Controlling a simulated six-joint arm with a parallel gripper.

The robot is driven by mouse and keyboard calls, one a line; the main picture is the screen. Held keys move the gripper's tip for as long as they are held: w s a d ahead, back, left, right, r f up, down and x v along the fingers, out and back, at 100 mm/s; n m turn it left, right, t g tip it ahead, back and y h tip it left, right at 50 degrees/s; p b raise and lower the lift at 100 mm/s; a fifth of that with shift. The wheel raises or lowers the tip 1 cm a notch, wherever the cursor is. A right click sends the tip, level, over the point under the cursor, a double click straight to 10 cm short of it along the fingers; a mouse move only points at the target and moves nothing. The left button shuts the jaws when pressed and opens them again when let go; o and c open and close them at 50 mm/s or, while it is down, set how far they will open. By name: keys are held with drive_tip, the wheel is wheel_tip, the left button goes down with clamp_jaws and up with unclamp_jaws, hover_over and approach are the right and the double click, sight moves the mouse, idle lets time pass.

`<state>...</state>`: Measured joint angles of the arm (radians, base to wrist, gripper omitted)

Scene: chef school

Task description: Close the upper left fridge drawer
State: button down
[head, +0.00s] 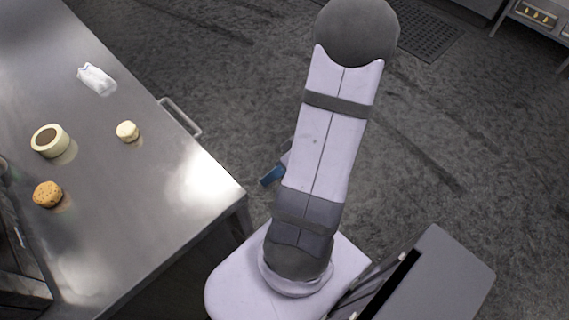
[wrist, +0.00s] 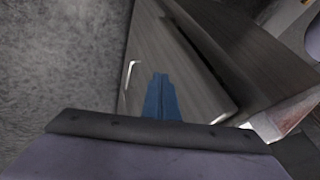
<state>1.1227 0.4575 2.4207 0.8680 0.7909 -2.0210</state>
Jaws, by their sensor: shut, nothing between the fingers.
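The steel fridge counter (head: 130,215) fills the left of the head view. A bar handle (head: 180,117) sticks out from its right side, below the top; the drawer front under it is hidden. In the wrist view, a brushed steel panel (wrist: 180,85) has a pale handle (wrist: 129,73) near its left edge, and a dark gap runs along its upper right. I cannot tell how far the drawer is out. My gripper's blue fingers (wrist: 161,98) are shut and empty in front of this panel; contact is unclear. In the head view, a blue part of my gripper (head: 272,176) shows right of the counter.
On the counter lie a white packet (head: 96,79), a cream ring-shaped thing (head: 50,140), a small pale round piece (head: 127,131) and a brown round bun (head: 47,194). Dark floor (head: 460,150) is clear on the right. A floor grate (head: 428,38) lies at the back.

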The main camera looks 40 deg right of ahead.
drive_tip(key=shift+v, duration=2.95)
drive_tip(key=shift+w, duration=0.1)
drive_tip(key=w+a+r+m+g+h+p, duration=0.1)
drive_tip(key=w+m+g+p, duration=0.3)
drive_tip(key=w+m, duration=1.3)
drive_tip(key=shift+w+a+m+g+p, duration=0.2)
drive_tip(key=shift+m+g+p, duration=0.15)
drive_tip(key=shift+m, duration=0.75)
